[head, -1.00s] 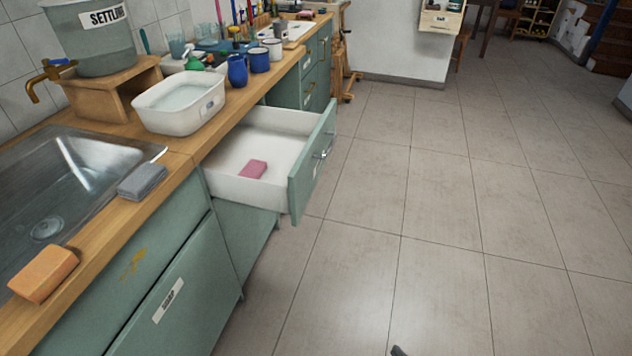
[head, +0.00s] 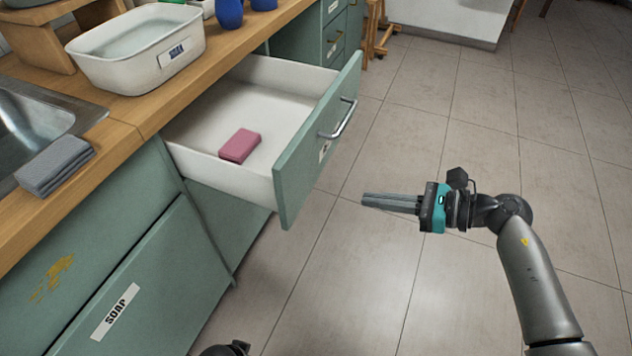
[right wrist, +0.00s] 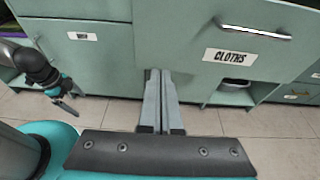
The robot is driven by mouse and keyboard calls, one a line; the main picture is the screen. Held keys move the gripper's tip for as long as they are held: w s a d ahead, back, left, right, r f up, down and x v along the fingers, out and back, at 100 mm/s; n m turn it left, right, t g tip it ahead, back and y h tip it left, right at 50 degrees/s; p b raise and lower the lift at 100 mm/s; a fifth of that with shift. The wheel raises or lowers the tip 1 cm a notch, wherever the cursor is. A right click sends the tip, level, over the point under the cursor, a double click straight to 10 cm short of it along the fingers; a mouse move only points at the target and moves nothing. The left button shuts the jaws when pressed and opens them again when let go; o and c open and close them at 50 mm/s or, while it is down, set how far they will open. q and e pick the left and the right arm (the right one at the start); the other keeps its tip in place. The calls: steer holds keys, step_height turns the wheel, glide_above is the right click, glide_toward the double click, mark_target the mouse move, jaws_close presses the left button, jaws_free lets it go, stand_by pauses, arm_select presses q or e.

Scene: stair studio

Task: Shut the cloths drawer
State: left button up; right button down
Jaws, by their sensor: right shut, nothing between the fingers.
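The cloths drawer (head: 300,165) stands pulled out from the green counter in the head view, with a bar handle (head: 340,120) on its front. A folded pink cloth (head: 240,146) lies inside on the white bottom. In the right wrist view the drawer front (right wrist: 185,40) shows its CLOTHS label and its handle (right wrist: 253,32). My right gripper (head: 364,200) is shut and empty, apart from the drawer front, to its right and lower in the head view. My left gripper (right wrist: 69,105) shows small at the left of the right wrist view; its fingers are too small to read.
The wooden worktop (head: 150,115) holds a white tub (head: 135,55) labelled SOAK, a folded grey cloth (head: 55,165) and blue cups (head: 229,12). A cupboard door labelled SOAP (head: 130,300) is below. The tiled floor (head: 440,120) right of the drawer is clear.

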steer(key=b, duration=0.2)
glide_toward(298, 186)
steer(key=x, duration=0.5)
steer(key=shift+f, duration=0.4)
arm_select(q)
steer(key=shift+w+d+r+b, duration=0.1)
steer(key=shift+w+d+r, duration=0.25)
steer(key=shift+r, duration=0.5)
steer(key=shift+w+d+r+b, duration=0.2)
steer(key=shift+w+r, duration=0.3)
steer(key=shift+r, duration=0.4)
steer(key=shift+w+d+r+b, duration=0.1)
steer(key=shift+w+d+r, duration=0.25)
steer(key=shift+r, duration=0.5)
arm_select(e)
steer(key=shift+w+a, duration=0.3)
steer(key=shift+a, duration=0.35)
arm_select(q)
steer(key=shift+w+a, duration=0.1)
steer(key=shift+a, duration=0.1)
arm_select(e)
steer(key=shift+a, duration=0.1)
